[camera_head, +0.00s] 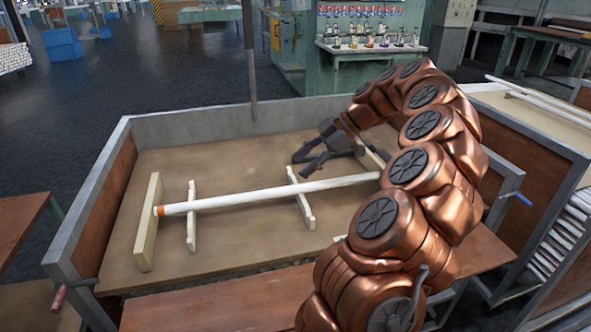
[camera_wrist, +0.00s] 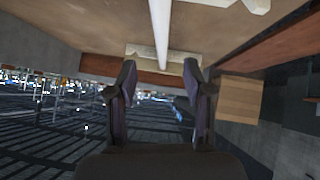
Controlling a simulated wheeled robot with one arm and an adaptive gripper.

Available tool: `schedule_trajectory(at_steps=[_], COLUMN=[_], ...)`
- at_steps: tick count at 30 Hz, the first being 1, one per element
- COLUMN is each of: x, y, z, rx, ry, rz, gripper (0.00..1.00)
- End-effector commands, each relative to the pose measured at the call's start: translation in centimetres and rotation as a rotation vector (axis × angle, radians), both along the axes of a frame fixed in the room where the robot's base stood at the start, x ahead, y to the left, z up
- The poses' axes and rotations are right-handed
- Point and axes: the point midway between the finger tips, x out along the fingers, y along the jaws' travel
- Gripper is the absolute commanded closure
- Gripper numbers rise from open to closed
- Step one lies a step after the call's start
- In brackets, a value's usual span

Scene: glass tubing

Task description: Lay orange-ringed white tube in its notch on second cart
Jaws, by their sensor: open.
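The long white tube (camera_head: 270,193) lies across notched wooden supports in the cart (camera_head: 210,125). Its orange ring (camera_head: 158,211) is at the left end, close against the upright end board (camera_head: 148,222). The tube's right end passes behind my arm, so I cannot see how it sits there. My gripper (camera_head: 303,163) is open and empty, on the far side of the tube near its right half. In the wrist view the tube (camera_wrist: 159,30) runs down between the two spread fingers (camera_wrist: 160,70), and neither finger appears to touch it.
Two low crosspieces, the left one (camera_head: 191,215) and the middle one (camera_head: 302,198), stand under the tube. The cart has raised grey rims (camera_head: 95,190). Another cart with white tubes (camera_head: 540,103) stands at the right. A thin post (camera_head: 250,60) rises behind the far rim.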

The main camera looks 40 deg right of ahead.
Motion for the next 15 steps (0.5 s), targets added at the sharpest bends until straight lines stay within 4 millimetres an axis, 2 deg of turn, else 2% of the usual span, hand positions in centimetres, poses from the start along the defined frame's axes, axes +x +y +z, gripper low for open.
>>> schedule_trajectory(at_steps=[6, 15], x=[-0.8, -1.2], y=[-1.1, -1.6], z=[1.4, 1.9], rx=[0.000, 0.000], ry=[-0.001, -0.001], rz=[-0.001, 0.001], gripper=[0.49, 0.49])
